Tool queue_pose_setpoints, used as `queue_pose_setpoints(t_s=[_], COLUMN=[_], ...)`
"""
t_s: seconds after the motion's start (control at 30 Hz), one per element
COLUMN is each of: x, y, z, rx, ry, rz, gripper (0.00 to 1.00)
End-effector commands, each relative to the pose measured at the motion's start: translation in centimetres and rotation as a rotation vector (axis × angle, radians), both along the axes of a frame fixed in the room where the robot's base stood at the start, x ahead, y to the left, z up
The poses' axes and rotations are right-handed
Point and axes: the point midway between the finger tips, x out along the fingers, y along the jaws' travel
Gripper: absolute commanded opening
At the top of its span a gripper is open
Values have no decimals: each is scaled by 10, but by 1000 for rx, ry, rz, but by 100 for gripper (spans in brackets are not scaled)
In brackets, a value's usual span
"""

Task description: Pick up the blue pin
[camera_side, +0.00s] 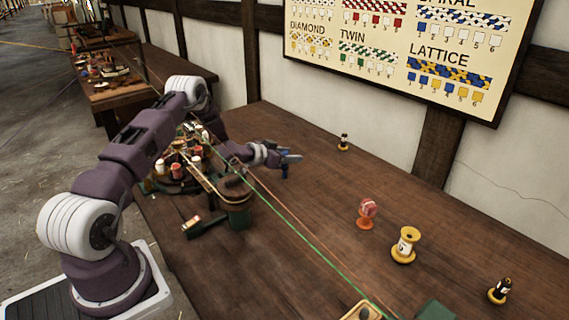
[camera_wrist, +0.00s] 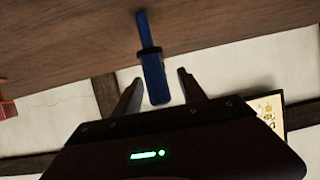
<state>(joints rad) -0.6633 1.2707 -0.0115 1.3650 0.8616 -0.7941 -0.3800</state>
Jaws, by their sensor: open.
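The blue pin (camera_wrist: 153,72) stands out from the brown tabletop in the wrist view, where the table fills the top of the picture. It has a thin shaft and a thicker, blockier end. My gripper (camera_wrist: 160,79) is open, and the pin's thick end lies between the two fingertips in the picture. I cannot tell whether either finger touches it. In the side view my gripper (camera_side: 292,158) is low over the far part of the table.
A green vise-like fixture (camera_side: 238,212) and a cluster of spools (camera_side: 185,160) stand near my arm. Taut green and orange cords (camera_side: 300,235) cross the table. A yellow spool (camera_side: 404,246), a red-topped orange stand (camera_side: 367,212) and small dark bobbins (camera_side: 344,142) stand to the right.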

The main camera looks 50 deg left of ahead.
Motion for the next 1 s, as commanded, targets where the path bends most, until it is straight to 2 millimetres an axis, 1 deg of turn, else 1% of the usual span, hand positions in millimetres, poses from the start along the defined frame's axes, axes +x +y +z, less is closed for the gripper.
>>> queue_pose_setpoints(t_s=[0.03, 0.1, 0.27, 0.3, 0.47, 0.5, 0.53, 0.8, 0.87, 0.97, 1.0], x=[4, 6, 6, 6, 6, 6, 6, 6, 6, 7, 7], y=[-1, 0, 0, 0, 0, 0, 0, 0, 0, 0, 1], z=[-1, -3, -2, -2, -2, -2, -2, 0, 7, 31, 42], rx=[0, 0, -1, -1, -1, -1, -1, -1, 0, 1, 3], ry=[-1, 1, 1, 1, 1, 1, 1, 0, -2, -4, -4], rz=[-1, 0, 1, 1, 1, 1, 1, 1, 1, 2, 1], gripper=[49, 49, 49, 41, 9, 1, 0, 0, 0, 0, 0])
